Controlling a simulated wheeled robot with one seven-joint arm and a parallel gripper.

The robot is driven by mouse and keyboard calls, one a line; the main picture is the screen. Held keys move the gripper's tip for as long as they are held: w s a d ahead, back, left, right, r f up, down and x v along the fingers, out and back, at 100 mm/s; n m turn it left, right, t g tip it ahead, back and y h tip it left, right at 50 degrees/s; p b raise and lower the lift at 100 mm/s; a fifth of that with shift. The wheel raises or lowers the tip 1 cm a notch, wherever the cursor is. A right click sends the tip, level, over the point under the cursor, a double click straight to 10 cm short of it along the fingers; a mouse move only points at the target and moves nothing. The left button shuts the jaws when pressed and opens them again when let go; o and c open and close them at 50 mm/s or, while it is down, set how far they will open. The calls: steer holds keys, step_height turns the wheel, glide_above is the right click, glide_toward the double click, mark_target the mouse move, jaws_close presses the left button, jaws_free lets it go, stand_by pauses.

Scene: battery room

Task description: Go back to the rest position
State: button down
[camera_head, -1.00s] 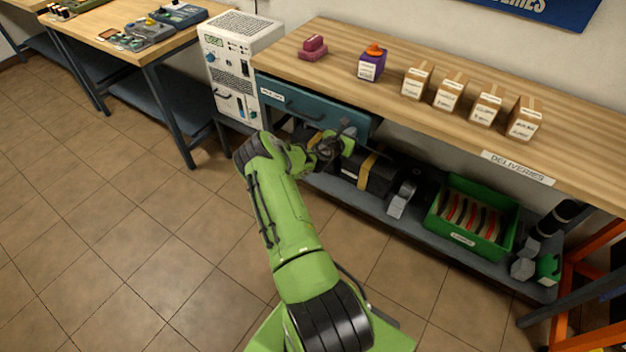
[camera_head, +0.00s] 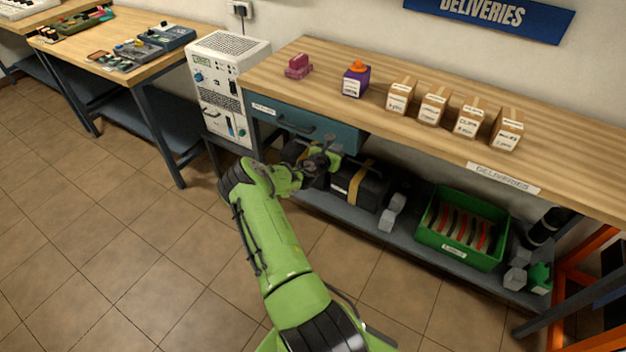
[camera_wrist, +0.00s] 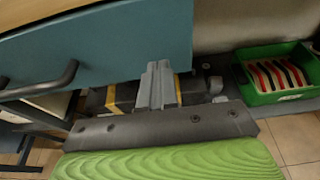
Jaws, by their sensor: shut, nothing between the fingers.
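My gripper (camera_head: 328,160) is at the end of my green arm, in front of the workbench, just below and beside the teal drawer (camera_head: 300,124). In the wrist view my gripper's grey fingers (camera_wrist: 157,86) are together with nothing between them. The teal drawer front (camera_wrist: 110,45) and its dark handle (camera_wrist: 45,82) fill the upper left of that view. In the head view the drawer looks shut, with its handle (camera_head: 296,127) clear of my fingers.
The lower shelf holds a black case with a yellow strap (camera_head: 358,186), grey weights and a green bin (camera_head: 463,243). The wooden benchtop (camera_head: 330,72) carries several small boxes. A white power unit (camera_head: 229,84) stands left. The tiled floor (camera_head: 120,240) is open.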

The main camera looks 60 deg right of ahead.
steer(key=p+v, duration=0.2)
steer(key=v, duration=0.9)
steer(key=shift+s+a, duration=0.15)
steer(key=shift+a, duration=0.05)
